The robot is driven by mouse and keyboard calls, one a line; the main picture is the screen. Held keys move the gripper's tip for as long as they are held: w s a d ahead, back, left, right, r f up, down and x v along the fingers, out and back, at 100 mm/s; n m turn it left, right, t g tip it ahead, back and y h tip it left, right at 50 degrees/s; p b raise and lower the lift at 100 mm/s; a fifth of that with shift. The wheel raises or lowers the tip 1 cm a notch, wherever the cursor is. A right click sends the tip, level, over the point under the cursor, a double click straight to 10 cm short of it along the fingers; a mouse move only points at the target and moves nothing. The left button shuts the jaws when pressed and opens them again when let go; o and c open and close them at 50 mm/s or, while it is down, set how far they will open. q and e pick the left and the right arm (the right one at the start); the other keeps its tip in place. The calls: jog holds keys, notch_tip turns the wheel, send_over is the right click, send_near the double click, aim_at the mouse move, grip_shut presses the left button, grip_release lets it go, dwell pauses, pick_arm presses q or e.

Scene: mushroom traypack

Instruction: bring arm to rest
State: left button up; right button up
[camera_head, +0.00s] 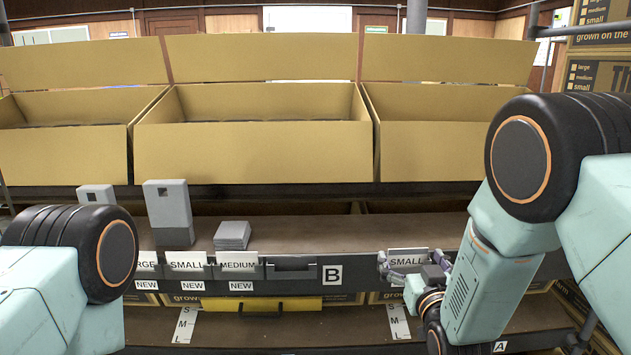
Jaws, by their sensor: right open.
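My right arm comes in from the right, and its gripper (412,262) is at the shelf's front edge, by the right-hand SMALL label (407,254). Its fingers are open around the area of that label; I cannot tell whether they touch it. My left arm shows at the lower left only as a teal link and a black joint. The left gripper is outside the view.
Three open cardboard boxes (254,152) stand on the upper shelf. Grey stacks (168,212) and a low grey pile (232,235) sit on the middle shelf (330,232). SMALL (187,260) and MEDIUM (238,260) labels line its edge. The shelf's middle is clear.

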jog(key=shift+s+f, duration=0.2)
jog(key=shift+s, duration=0.25)
jog(key=s, duration=1.1)
jog(key=w, duration=1.1)
jog(key=shift+w, duration=0.3)
notch_tip(320, 180, up, 11)
jog(key=p, duration=0.8)
jog(key=shift+w+r, duration=0.15)
